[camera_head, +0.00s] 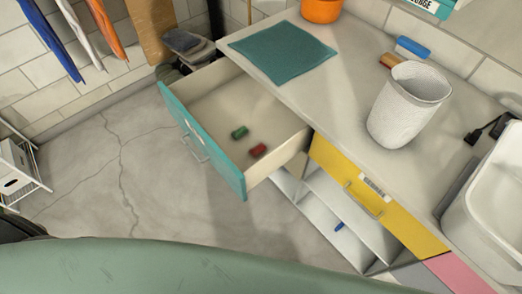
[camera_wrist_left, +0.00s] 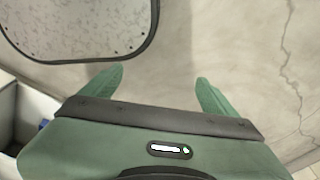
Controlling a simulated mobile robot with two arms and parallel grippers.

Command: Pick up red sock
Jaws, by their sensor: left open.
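A small red rolled item, likely the red sock (camera_head: 258,150), lies in the open teal-fronted drawer (camera_head: 203,138), near its front right corner. A similar green roll (camera_head: 239,132) lies just to its left, apart from it. My left gripper shows only in the left wrist view (camera_wrist_left: 158,90), with its two green fingers spread apart and nothing between them. The sock is not seen in the wrist view. My right gripper is in neither view.
A yellow drawer (camera_head: 365,194) is shut beside the open one. The counter above holds a teal cloth (camera_head: 283,52), a white bin (camera_head: 408,104), an orange pot (camera_head: 321,9) and a sink (camera_head: 492,205). Umbrellas (camera_head: 107,27) hang at the left. Cracked floor (camera_head: 110,185) is clear before the drawer.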

